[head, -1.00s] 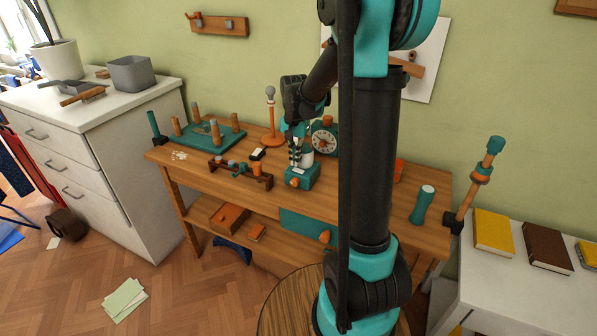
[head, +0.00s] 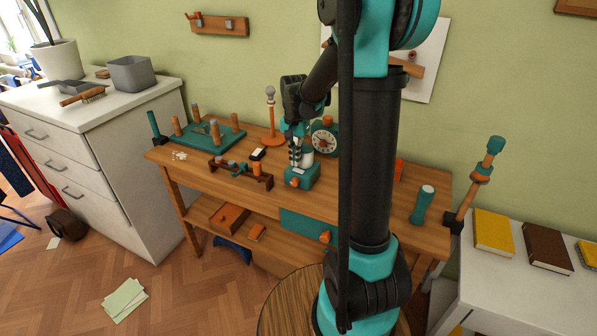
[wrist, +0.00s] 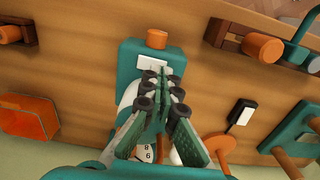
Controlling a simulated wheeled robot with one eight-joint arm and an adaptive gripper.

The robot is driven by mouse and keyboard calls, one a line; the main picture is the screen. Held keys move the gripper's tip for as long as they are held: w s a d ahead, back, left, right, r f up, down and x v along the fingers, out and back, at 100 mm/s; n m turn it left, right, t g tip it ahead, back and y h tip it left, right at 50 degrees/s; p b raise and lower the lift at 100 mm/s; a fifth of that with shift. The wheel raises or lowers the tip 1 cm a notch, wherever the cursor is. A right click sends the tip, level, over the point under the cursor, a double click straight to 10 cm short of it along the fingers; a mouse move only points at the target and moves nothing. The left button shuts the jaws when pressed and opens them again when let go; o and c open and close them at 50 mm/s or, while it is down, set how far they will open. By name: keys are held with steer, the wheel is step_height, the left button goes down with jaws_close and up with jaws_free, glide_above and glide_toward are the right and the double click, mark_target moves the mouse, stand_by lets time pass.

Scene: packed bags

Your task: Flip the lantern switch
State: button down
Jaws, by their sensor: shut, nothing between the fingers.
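The lantern (head: 303,178) stands on the workbench, with a teal base, an orange knob on its front and a pale globe behind my gripper. In the wrist view its teal base (wrist: 130,62) lies straight ahead, with the orange knob (wrist: 157,39) and a small white plate (wrist: 152,58), which looks like the switch. My gripper (wrist: 163,73) is shut and empty, its fingertips just over the base beside the white plate. I cannot tell whether they touch it. The fingers hide part of the globe. In the head view my gripper (head: 295,163) points down at the lantern.
An alarm clock (head: 324,139) stands close behind the lantern. A small black-and-white block (head: 257,154), a wooden rack (head: 240,173) and an orange stand (head: 273,138) are to its left. A teal pegged board (head: 208,135) is farther left. Bare wooden bench (head: 325,195) shows in front of the lantern.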

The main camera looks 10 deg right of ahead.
mark_target(295, 169)
steer(key=shift+f, duration=1.05)
stand_by(0.7)
steer(key=shift+r, duration=3.55)
steer(key=s+d+f+n+t, duration=0.2)
steer(key=s+f, duration=0.3)
steer(key=s, duration=0.6)
steer(key=s+d+f+n+t, duration=0.2)
steer(key=s+f+n, duration=0.2)
steer(key=s, duration=0.7)
steer(key=shift+f+n, duration=0.4)
steer(key=shift+n, duration=0.2)
